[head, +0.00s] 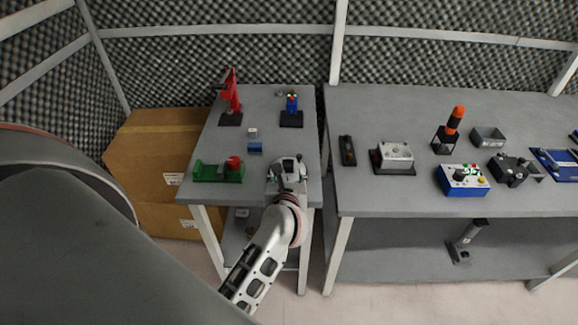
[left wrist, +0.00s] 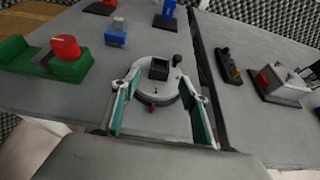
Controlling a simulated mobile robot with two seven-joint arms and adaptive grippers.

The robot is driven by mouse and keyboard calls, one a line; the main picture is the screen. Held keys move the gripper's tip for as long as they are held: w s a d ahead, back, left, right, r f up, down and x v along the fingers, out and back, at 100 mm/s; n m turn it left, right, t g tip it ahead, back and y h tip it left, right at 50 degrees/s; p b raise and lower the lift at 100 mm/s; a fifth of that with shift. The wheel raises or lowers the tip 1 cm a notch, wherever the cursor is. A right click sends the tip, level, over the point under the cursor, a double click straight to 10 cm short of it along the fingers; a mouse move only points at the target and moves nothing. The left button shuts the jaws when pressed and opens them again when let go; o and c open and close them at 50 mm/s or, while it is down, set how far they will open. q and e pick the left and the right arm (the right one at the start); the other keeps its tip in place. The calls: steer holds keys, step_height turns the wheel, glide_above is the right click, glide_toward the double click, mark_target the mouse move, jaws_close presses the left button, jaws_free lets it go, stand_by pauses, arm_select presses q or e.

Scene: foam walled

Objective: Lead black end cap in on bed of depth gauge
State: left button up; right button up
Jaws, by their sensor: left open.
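A round light-grey device (left wrist: 155,95), which looks like the depth gauge, stands near the front right of the left table. A black square piece with a hollow top (left wrist: 159,69), possibly the end cap, sits on it, and a small black knob (left wrist: 177,60) rises at its right edge. My left gripper (head: 287,166) is open over the device, with one teal-padded finger on either side in the left wrist view (left wrist: 160,80). I cannot tell whether the fingers touch it. In the head view the gripper hides much of the device. My right gripper is not in view.
A green fixture with a red knob (head: 234,163) lies left of the gripper. A small blue block (head: 255,147), a red upright tool (head: 231,100) and a blue device (head: 291,108) stand farther back. A gap separates the right table (head: 370,195), which holds several devices.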

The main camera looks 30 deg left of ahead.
mark_target(288, 167)
arm_select(q)
steer(key=x, duration=0.2)
steer(key=p+x, duration=0.1)
steer(key=x, duration=0.2)
steer(key=shift+w+a+r, duration=0.15)
steer(key=shift+r, duration=0.05)
steer(key=c, duration=1.1)
